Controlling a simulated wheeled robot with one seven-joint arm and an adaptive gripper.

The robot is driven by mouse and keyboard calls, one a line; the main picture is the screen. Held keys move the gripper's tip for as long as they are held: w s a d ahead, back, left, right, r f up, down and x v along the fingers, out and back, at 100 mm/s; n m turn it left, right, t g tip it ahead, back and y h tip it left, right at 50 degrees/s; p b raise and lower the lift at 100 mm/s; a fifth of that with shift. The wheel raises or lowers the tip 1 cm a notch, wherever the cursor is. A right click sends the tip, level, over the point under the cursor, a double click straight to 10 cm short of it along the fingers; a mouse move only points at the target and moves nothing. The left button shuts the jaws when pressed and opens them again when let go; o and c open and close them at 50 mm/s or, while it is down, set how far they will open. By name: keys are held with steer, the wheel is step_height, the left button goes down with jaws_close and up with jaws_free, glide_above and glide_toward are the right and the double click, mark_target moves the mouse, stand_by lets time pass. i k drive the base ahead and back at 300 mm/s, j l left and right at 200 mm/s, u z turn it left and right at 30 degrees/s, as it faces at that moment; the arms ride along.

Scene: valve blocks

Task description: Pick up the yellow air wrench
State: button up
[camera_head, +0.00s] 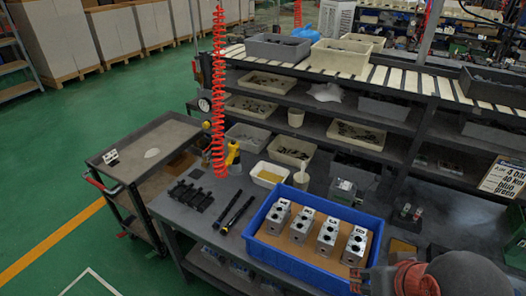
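The yellow air wrench (233,154) is small in the view. It is near the back left corner of the dark workbench (200,232), just right of the lower end of a red coiled hose (218,95). It looks upright, with a dark lower part. I cannot tell whether it hangs from the hose or stands on the bench. Part of my arm shows at the lower right, over the right end of the blue tray, well away from the wrench. My gripper's fingers are not visible.
A blue tray (262,252) holds several metal valve blocks (302,224). Left of it lie two black rod-like tools (236,211) and several dark parts (190,195). A cart (130,150) stands left.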

mark_target(233, 158)
steer(key=u, duration=0.75)
steer(key=i+j+z, duration=0.2)
steer(key=i+j, duration=0.15)
steer(key=i+j+z, duration=0.2)
steer(key=i+j, duration=0.25)
steer(key=i+j+z, duration=0.2)
steer(key=i+j, duration=0.2)
steer(key=j, duration=0.15)
steer(key=i+j+z, duration=0.2)
steer(key=i+j, duration=0.15)
steer(key=j, duration=0.2)
